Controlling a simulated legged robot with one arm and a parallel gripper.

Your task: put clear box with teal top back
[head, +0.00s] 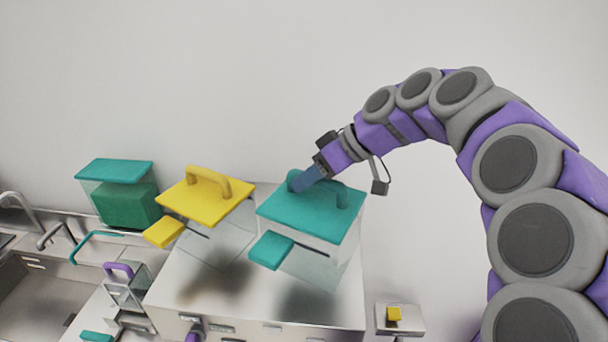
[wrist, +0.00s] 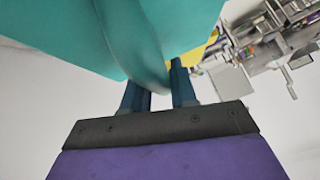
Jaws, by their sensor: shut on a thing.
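The clear box with a teal top (head: 315,211) is at the right end of the metal counter in the head view, with clear walls and a teal tab at its front. My gripper (head: 298,184) is shut on the arched teal handle on its lid. In the wrist view the two dark blue fingers of my gripper (wrist: 160,88) are on either side of the teal handle (wrist: 135,45). The box looks slightly tilted. I cannot tell whether its bottom touches the counter; a dark shadow lies below it.
A clear box with a yellow top (head: 205,201) stands just left. Further left is a teal-lidded container (head: 120,190) with green contents. A sink (head: 40,290) is at the far left, and a small stand with a yellow block (head: 394,314) is at the right. The wall is behind.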

